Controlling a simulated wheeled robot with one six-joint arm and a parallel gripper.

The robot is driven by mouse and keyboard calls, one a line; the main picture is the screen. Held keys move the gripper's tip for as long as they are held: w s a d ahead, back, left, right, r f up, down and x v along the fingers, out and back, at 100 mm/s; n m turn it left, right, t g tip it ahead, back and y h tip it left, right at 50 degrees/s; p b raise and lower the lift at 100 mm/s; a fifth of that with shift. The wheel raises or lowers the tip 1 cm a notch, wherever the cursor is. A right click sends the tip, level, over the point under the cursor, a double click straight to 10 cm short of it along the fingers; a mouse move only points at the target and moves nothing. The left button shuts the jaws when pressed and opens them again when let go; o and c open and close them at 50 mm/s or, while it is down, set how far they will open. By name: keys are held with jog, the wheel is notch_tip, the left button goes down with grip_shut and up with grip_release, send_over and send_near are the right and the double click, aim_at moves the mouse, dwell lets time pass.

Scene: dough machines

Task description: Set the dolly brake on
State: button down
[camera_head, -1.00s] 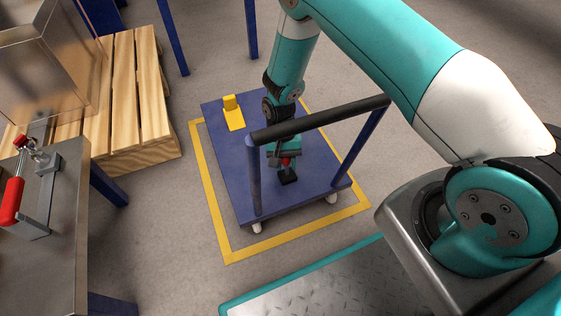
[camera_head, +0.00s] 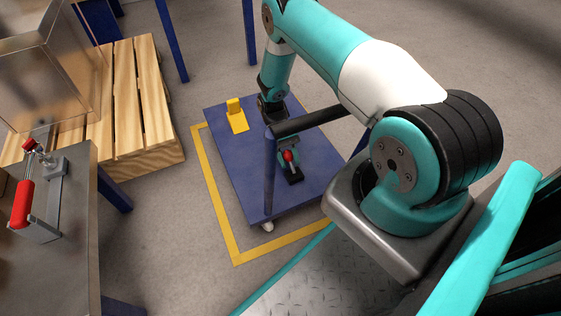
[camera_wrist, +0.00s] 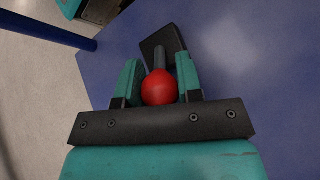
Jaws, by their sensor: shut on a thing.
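The dolly is a blue platform (camera_head: 235,175) with a push handle that has a black bar (camera_head: 312,122). The brake lever on its deck has a red ball knob (camera_head: 289,156) above a black base (camera_head: 294,176). In the wrist view, the red knob (camera_wrist: 159,88) sits between the two teal fingers, with the dark lever rod (camera_wrist: 160,58) running away from it to the black base plate (camera_wrist: 173,40). My gripper (camera_wrist: 159,82) is shut on the knob. In the head view, my gripper (camera_head: 286,154) is partly hidden by the push handle.
A yellow block (camera_head: 236,115) stands on the dolly's far left. Yellow floor tape (camera_head: 213,193) borders the dolly. A wooden pallet (camera_head: 150,110) and a metal table (camera_head: 75,240) with a red-handled clamp (camera_head: 22,204) are at left. Grey floor around is clear.

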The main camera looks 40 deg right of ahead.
jog(key=shift+w+a, duration=0.2)
jog(key=shift+a, duration=0.05)
jog(key=c, duration=0.8)
grip_release()
jog(key=shift+f, duration=0.1)
jog(key=shift+d, duration=0.1)
jog(key=shift+w+d+r, duration=0.1)
jog(key=shift+w+r, duration=0.1)
jog(key=shift+r, duration=0.1)
jog(key=p+v, duration=0.3)
jog(key=v, duration=0.8)
jog(key=shift+w+r+p, duration=0.1)
jog(key=shift+p, duration=0.3)
